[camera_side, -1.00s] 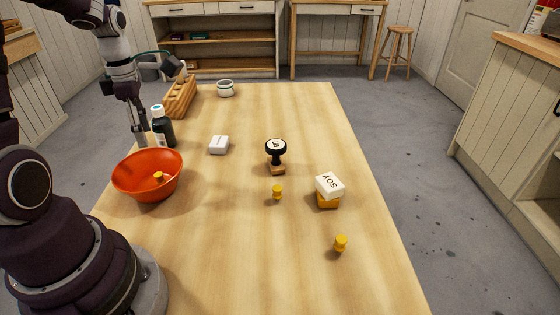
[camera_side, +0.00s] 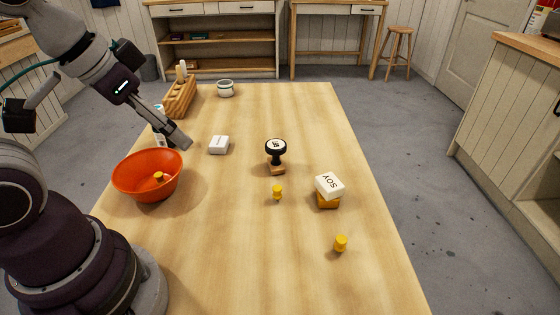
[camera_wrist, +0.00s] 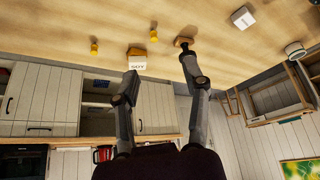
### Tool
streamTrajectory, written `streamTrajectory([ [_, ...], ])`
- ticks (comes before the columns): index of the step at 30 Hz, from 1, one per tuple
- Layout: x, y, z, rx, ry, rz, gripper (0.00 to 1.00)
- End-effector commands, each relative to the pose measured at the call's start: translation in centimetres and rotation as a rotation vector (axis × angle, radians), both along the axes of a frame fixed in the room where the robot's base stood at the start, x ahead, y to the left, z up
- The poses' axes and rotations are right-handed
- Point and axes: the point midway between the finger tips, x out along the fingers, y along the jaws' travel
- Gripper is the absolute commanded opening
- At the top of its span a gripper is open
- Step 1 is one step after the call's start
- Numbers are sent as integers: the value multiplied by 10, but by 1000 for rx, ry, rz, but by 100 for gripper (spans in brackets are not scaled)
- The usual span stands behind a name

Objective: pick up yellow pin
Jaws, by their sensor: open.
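Three yellow pins show in the side view. One pin (camera_side: 277,192) stands near the table's middle, in front of the black-topped stamp. Another pin (camera_side: 340,243) stands nearer the front right. A third pin (camera_side: 158,176) is in the orange bowl (camera_side: 125,180). My gripper (camera_side: 184,143) is above the table behind the bowl, tilted down to the right, with nothing seen in it. In the wrist view its two fingers (camera_wrist: 158,62) are spread apart, and two pins, one left (camera_wrist: 94,47) and one more central (camera_wrist: 154,36), show beyond them on the table.
The stamp (camera_side: 276,148) and a white SOY block (camera_side: 329,185) on a yellow base stand right of my gripper. A small white box (camera_side: 219,145), a wooden rack (camera_side: 180,100) and a white cup (camera_side: 225,88) are farther back. The front middle of the table (camera_side: 240,260) is clear.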

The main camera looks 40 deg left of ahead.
Motion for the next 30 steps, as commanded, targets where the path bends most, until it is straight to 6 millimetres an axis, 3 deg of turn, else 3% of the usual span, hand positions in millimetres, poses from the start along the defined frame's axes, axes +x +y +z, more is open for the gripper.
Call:
streamTrajectory([
  [11,7,0,2,-21,22,46,48],
  [17,63,-5,0,-162,183,414,48],
  [20,97,-11,-18,-224,268,642,48],
  [24,132,-19,-58,-277,364,945,48],
  [30,151,-26,-99,-303,423,1195,48],
])
